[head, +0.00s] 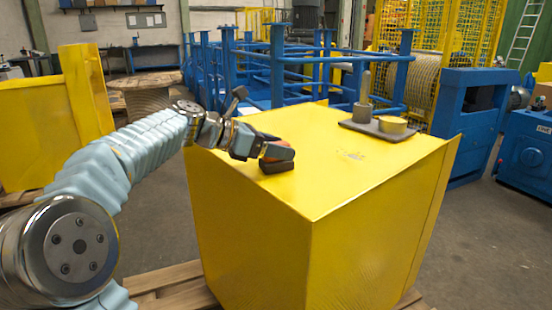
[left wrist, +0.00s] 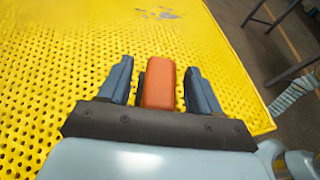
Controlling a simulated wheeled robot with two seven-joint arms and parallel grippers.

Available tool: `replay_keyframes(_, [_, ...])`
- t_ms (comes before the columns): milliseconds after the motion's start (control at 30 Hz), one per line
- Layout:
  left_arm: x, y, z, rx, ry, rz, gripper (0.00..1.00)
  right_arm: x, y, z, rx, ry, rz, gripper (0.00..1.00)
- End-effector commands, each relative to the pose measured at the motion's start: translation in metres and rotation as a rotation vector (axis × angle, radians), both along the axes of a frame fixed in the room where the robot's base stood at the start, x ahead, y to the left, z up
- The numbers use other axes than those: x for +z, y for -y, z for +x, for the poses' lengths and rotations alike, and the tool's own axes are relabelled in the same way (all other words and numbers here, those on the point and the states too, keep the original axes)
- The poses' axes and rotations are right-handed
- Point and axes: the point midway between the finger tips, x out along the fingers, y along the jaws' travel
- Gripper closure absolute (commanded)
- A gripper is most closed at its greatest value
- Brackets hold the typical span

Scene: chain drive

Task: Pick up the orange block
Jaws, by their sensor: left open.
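The orange block (left wrist: 159,84) lies on the yellow perforated top, between the two open fingers of my left gripper (left wrist: 160,88) in the left wrist view. There is a gap between the block and the right finger; the left side has a dark strip beside the block, and I cannot tell if anything touches. In the head view the orange block (head: 280,152) shows partly, at the left edge of the yellow box top, behind the dark fingers of my left gripper (head: 270,158). My right gripper is in neither view.
A dark tray (head: 372,132) with a grey peg-like part (head: 364,95) and a round tan part (head: 393,124) sits at the far right of the yellow box (head: 330,180). Blue railings (head: 290,60) stand behind.

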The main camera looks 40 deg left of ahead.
Motion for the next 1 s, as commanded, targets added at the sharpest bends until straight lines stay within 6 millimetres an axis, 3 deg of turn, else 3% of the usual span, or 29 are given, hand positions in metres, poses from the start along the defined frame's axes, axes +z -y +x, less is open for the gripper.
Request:
replay_keyframes(100, [0.0,0.0,0.0,0.0,0.0,0.0,0.39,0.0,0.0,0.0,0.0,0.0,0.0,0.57])
replay_keyframes(500, [0.001,0.0,0.0,0.0,0.001,0.0,0.97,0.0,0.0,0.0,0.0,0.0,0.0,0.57])
replay_keyframes(767, [0.003,0.0,0.0,0.0,0.001,0.0,0.97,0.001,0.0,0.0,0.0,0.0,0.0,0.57])
replay_keyframes(1000, [0.029,0.0,0.0,-0.001,0.004,0.003,0.97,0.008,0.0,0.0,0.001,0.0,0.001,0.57])
